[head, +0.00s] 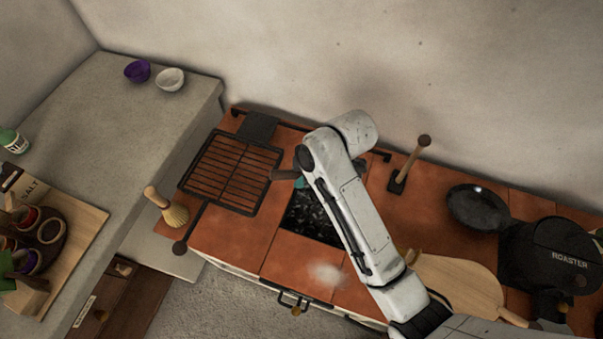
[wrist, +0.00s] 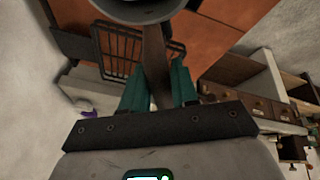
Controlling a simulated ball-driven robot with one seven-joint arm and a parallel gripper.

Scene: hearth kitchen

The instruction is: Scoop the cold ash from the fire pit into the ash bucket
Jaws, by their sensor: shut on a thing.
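The fire pit (head: 313,217) is a dark square opening in the terracotta worktop, with black and grey lumps inside. My gripper (head: 299,181) is above its far left edge, mostly hidden behind my arm. In the wrist view, the teal fingers of my gripper (wrist: 156,88) are shut on a brown handle (wrist: 153,62). The handle leads to a round grey metal head, the scoop (wrist: 142,8), cut off by the top edge. The handle end (head: 284,175) also shows in the head view. I cannot make out the ash bucket in either view.
A black grill rack (head: 232,170) lies left of the pit, with a brush (head: 167,207) beside it. A wooden-handled tool (head: 410,165) stands at the right. A pan (head: 478,207), a roaster (head: 552,258) and a board (head: 459,286) fill the right side. A pale smudge (head: 325,272) marks the front tiles.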

